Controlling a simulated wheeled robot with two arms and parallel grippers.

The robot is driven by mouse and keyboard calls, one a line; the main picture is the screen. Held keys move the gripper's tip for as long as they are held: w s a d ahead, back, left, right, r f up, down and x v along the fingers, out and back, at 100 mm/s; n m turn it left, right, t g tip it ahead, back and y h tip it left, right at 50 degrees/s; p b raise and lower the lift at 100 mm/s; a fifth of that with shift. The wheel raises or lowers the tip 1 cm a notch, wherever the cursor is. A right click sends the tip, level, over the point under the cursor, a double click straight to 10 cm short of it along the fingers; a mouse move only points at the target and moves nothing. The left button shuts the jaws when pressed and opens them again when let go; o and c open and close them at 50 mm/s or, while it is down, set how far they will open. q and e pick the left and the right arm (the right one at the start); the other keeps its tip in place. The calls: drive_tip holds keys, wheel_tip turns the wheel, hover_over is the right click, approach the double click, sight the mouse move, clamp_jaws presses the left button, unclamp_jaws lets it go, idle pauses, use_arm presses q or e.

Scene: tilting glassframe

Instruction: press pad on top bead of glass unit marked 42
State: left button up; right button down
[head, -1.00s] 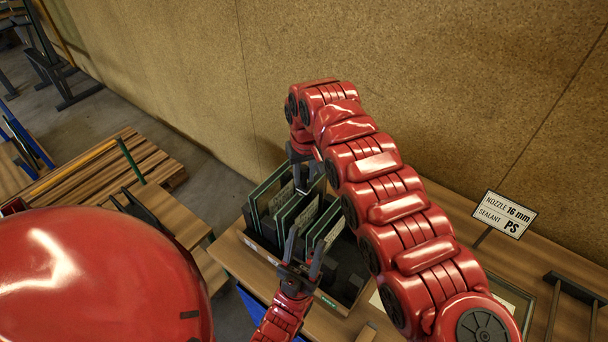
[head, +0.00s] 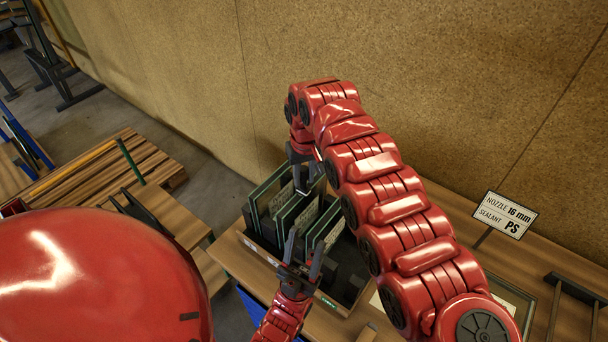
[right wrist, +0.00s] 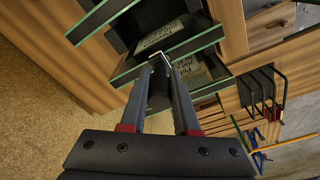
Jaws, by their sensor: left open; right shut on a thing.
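Several upright glass units with dark edges stand side by side in a dark rack (head: 262,243) on the bench. A front glass unit (head: 325,222) and one behind it (head: 292,212) show in the head view. In the right wrist view two units carry pale printed labels (right wrist: 160,36); I cannot read the number 42 on any. My right gripper (head: 303,186) is above the units, shut on a small dark pad tool (right wrist: 159,68) with a pale metal end, close to a glass edge (right wrist: 180,49); contact is unclear. My left gripper (head: 304,246) is open, fingers up, at the rack's near side.
A sign (head: 504,214) reading "NOZZLE 16 mm, SEALANT PS" stands on the bench to the right. A tan board wall (head: 430,90) rises close behind. A wooden pallet (head: 95,170) lies at the left, and a dark frame (head: 575,290) lies at the right.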

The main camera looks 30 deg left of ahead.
drive_tip(key=shift+w+a+r, duration=0.1)
drive_tip(key=shift+r, duration=0.7)
wheel_tip(320, 180, up, 3)
drive_tip(key=shift+r+p, duration=0.2)
drive_tip(key=shift+p, duration=0.35)
drive_tip(key=shift+r+p, duration=0.6)
drive_tip(key=shift+r, duration=0.4)
